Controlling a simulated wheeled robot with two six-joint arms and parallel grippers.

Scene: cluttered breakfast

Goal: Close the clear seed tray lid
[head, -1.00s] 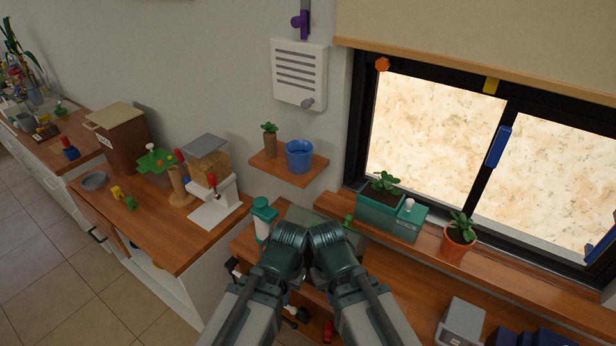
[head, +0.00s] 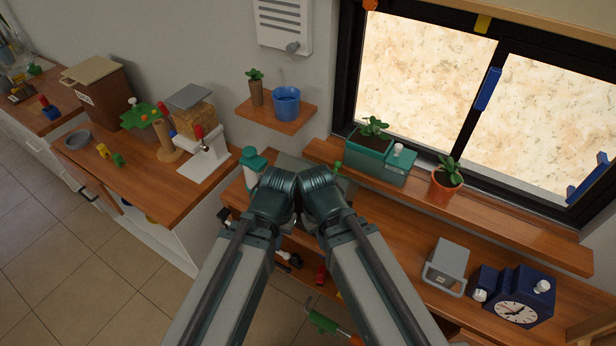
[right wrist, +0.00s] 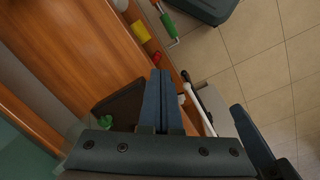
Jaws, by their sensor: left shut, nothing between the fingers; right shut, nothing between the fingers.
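The clear seed tray is mostly hidden behind my arms in the head view. A pale see-through panel (head: 291,164), seemingly its lid, shows above them, with a green knob (head: 338,167) at its right. In the right wrist view a dark tray (right wrist: 121,105) lies left of the fingers, with a green piece (right wrist: 104,122) at its near edge. My left gripper (head: 276,190) is shut and empty in front of the panel. My right gripper (right wrist: 160,100) is shut and empty beside the dark tray. I cannot tell the lid's angle or any contact.
A teal-capped bottle (head: 252,168) stands close left of my arms. A planter (head: 370,155) and a potted plant (head: 445,183) stand on the sill to the right.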

